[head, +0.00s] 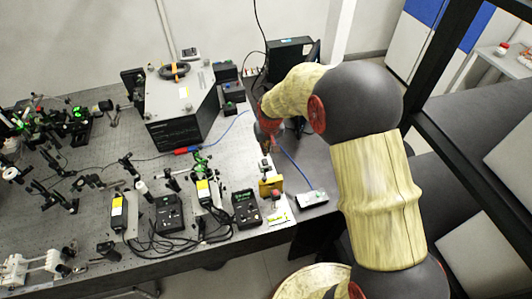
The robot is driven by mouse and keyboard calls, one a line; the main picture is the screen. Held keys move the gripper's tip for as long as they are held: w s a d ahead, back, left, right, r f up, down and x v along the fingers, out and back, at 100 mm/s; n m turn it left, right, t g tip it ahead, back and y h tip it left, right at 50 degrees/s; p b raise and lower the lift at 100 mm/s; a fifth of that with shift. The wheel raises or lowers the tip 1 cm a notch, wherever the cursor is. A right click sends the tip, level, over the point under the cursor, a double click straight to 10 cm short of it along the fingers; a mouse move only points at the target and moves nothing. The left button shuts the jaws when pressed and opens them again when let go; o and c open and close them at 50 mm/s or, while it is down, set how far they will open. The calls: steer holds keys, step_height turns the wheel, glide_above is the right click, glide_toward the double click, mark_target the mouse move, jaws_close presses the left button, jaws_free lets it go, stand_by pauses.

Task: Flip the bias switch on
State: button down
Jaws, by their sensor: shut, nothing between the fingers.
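My arm reaches in from the right over the bench (90,175). My gripper (267,150) points down near the bench's right edge, its fingers small and partly dark in the head view. It is shut and holds nothing that I can see. Below it, nearer the front, is a yellow block (271,186). A black control box (246,209) stands to the left of the block, and a small grey box (313,199) with a blue cable lies to the right. I cannot make out which part is the bias switch or its position.
A large grey instrument box (178,130) stands at the back left of my gripper. A black box (168,214) and tangled cables lie at the front. Optics mounts crowd the left. A black frame post (445,45) rises at the right.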

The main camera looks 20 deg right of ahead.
steer(key=s+r, duration=0.4)
steer(key=r, duration=0.3)
steer(key=shift+r, duration=0.3)
steer(key=shift+s, duration=0.15)
steer(key=s+r+t+b, duration=0.2)
steer(key=s+b, duration=1.4)
steer(key=s, duration=1.1)
steer(key=shift+s+t, duration=0.15)
steer(key=shift+t, duration=0.25)
